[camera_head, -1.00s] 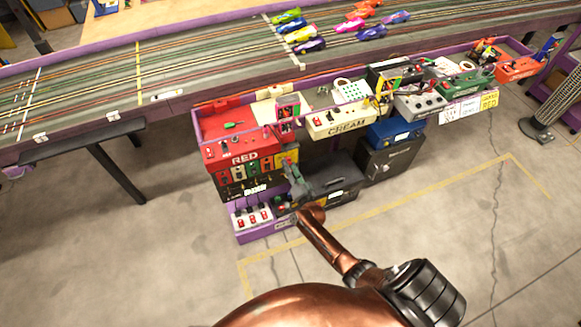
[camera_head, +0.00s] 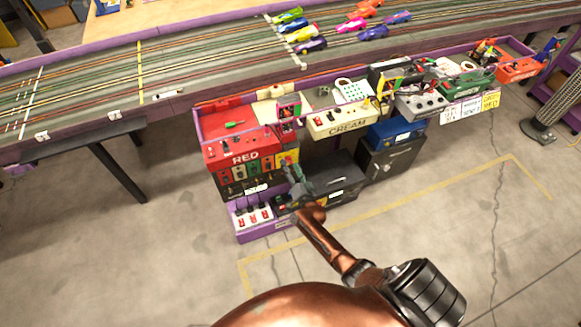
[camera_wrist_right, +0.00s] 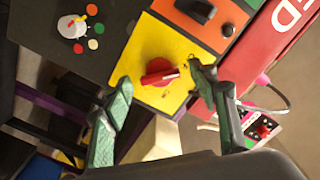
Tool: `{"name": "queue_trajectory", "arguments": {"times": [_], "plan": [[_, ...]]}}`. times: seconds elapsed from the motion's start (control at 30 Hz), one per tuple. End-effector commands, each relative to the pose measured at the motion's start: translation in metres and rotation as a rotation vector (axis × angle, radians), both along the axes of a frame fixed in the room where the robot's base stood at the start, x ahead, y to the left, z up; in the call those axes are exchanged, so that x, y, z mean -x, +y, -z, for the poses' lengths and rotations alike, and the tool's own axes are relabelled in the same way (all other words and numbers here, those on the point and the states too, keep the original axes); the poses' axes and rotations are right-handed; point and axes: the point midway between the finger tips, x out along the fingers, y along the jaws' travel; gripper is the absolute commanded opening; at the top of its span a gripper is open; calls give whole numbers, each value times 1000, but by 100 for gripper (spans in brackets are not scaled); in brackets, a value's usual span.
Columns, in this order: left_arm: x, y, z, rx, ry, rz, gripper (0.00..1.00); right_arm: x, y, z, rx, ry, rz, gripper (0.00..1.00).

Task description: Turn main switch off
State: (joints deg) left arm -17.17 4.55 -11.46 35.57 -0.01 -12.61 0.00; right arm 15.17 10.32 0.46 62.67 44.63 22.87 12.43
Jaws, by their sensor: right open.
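The main switch, a red rotary knob (camera_wrist_right: 159,73), sits on a yellow plate (camera_wrist_right: 147,42) in the right wrist view. Its pointer end reaches toward the right finger. My right gripper (camera_wrist_right: 163,80) is open, with its two green-grey fingers on either side of the knob; I cannot tell whether either touches it. In the head view, the right gripper (camera_head: 297,183) is in front of the control stand, just below a small yellow plate (camera_head: 290,157). My left gripper is not in view.
An orange plate (camera_wrist_right: 199,23) with a black switch adjoins the yellow one. The red box (camera_head: 240,143) marked RED is at the stand's left. A white socket strip (camera_head: 252,215) stands low on a purple shelf. The slot track (camera_head: 200,60) runs behind; the floor in front is clear.

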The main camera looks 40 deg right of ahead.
Motion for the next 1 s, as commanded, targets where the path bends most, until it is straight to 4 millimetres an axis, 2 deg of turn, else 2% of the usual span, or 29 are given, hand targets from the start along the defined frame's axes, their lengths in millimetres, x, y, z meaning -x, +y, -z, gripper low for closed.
{"name": "queue_trajectory", "arguments": {"times": [0.17,0.3,0.8,1.0], "plan": [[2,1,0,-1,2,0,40,0,0,0,0,-1,1,54],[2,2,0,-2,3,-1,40,8,2,1,-2,0,1,54],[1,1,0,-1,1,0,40,98,23,1,-2,1,1,54],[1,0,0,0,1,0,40,115,27,0,-1,-1,1,54]]}}
